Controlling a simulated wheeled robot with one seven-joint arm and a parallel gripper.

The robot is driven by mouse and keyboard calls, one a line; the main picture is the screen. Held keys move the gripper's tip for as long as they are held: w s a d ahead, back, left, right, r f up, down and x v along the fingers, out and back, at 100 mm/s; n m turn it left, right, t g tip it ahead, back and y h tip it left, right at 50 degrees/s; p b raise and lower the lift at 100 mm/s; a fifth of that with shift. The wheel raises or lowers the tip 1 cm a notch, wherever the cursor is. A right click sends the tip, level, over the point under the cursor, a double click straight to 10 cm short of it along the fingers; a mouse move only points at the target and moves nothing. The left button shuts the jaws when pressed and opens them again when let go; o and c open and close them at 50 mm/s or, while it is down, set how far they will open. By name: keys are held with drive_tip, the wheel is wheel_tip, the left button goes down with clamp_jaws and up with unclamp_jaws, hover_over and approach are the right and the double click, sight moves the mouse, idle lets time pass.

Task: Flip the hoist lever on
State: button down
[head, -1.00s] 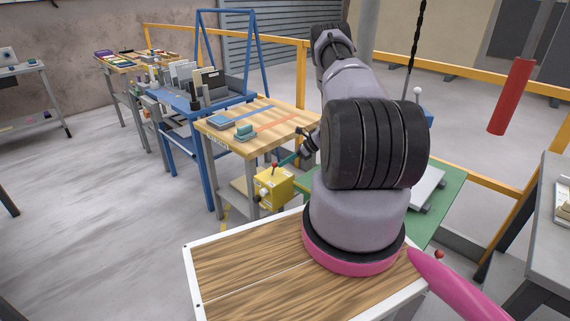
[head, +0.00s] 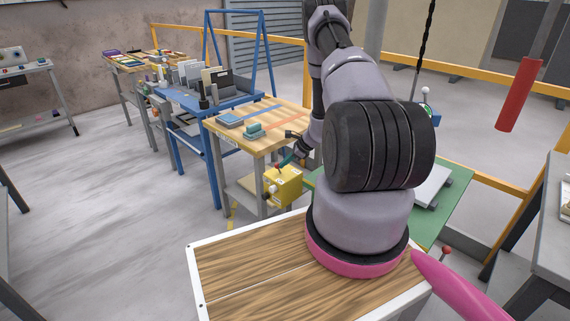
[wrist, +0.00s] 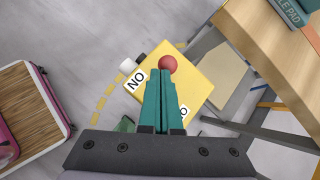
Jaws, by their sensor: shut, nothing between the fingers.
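A yellow box (head: 284,188) stands beyond my wooden deck in the head view. A lever with a red ball knob (head: 277,166) rises from it, and a white round part is on its side. In the wrist view the yellow box (wrist: 195,80) has "NO" labels, one partly hidden, and the red knob (wrist: 168,64) sits just past my fingertips. My gripper (wrist: 160,75) has its teal fingers together, empty, pointing at the knob. I cannot tell whether they touch it. The lever's shaft is mostly hidden by the fingers in the wrist view.
A wooden-topped workbench (head: 258,128) stands just behind the box, with teal items on it. A blue-framed bench (head: 205,100) is farther left. A green surface (head: 455,195) lies right of my arm, and a red cylinder (head: 519,97) hangs at right. Floor at left is open.

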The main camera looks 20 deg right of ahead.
drive_tip(key=shift+r, duration=0.8)
